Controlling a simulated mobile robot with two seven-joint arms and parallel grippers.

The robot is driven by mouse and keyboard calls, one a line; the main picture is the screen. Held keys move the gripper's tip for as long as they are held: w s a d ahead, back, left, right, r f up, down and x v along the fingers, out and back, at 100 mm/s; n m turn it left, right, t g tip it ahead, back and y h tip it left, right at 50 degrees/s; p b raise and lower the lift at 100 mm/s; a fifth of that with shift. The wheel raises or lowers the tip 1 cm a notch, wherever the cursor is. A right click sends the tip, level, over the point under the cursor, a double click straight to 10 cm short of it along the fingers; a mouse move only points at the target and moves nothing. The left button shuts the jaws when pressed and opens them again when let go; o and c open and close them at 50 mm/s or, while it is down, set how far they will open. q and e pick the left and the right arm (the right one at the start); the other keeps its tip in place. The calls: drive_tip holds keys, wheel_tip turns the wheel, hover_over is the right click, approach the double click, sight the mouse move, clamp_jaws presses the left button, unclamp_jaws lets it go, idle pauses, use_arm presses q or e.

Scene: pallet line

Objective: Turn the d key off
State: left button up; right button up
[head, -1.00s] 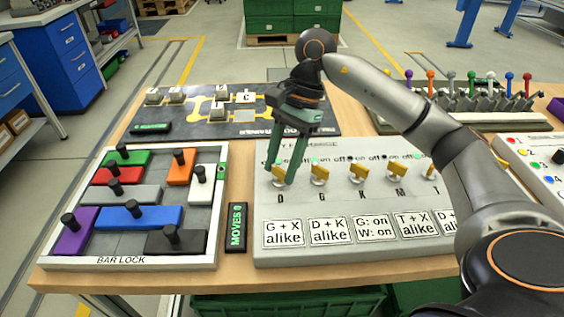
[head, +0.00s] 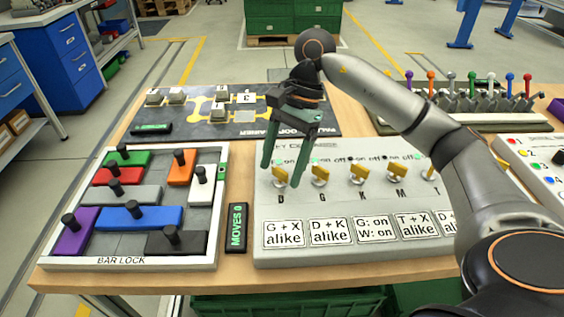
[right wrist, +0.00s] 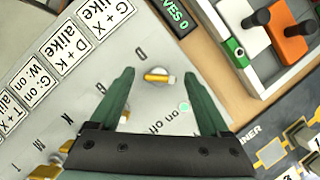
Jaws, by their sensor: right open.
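The d key (head: 280,174) is the leftmost yellow key in the row on the pale key panel (head: 350,252), above the letter D. In the right wrist view the d key (right wrist: 158,78) lies between my right fingertips, with a gap on both sides. A lit green lamp (right wrist: 185,107) is near it, by the "on off" lettering. My right gripper (head: 281,177) is open around the d key from above; its fingers also show in the right wrist view (right wrist: 167,72). My left gripper is not in view.
More yellow keys (head: 319,175) stand close to the right. Rule cards (head: 283,234) lie along the panel's front. A bar lock tray (head: 100,262) and a "MOVES 0" display (head: 236,228) are to the left. A dark board (head: 190,133) and coloured levers (head: 470,85) stand behind.

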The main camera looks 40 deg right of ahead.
use_arm(q)
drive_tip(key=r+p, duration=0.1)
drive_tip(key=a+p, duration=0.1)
drive_tip(key=p, duration=0.1)
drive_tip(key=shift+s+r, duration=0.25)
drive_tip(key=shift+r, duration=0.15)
use_arm(e)
drive_tip(key=v, duration=1.2)
drive_tip(key=shift+r, duration=0.2)
